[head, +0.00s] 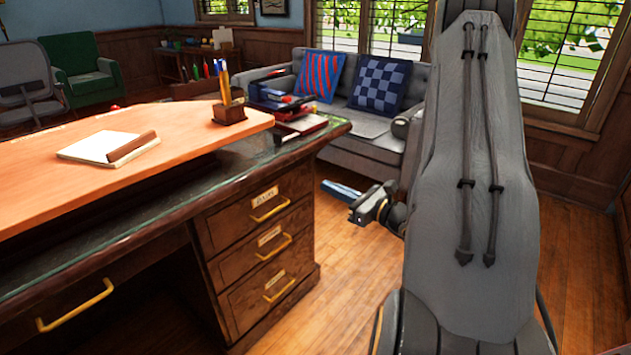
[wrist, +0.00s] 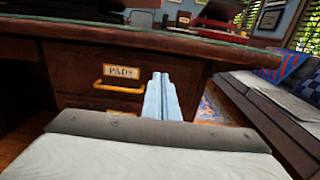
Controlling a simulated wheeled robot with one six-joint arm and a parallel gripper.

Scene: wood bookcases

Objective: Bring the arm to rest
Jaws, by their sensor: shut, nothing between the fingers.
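My gripper (wrist: 162,98) shows in the wrist view as two pale blue fingers pressed together, pointing at the desk's drawer front. It is shut and holds nothing. In the head view the same blue fingers (head: 341,191) stick out to the left of my grey arm, over the floor between the desk and the sofa. My arm (head: 470,170) stands tall at the right of the head view and hides part of the window and sofa. The fingers appear apart from the desk; the exact gap cannot be told.
A wooden desk (head: 262,255) with brass-handled drawers fills the left. On it are a notepad (head: 95,146), a pen holder (head: 229,112) and stacked books (head: 295,122). A grey sofa (head: 375,148) with cushions stands behind. Bare wood floor (head: 350,280) lies between desk and arm.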

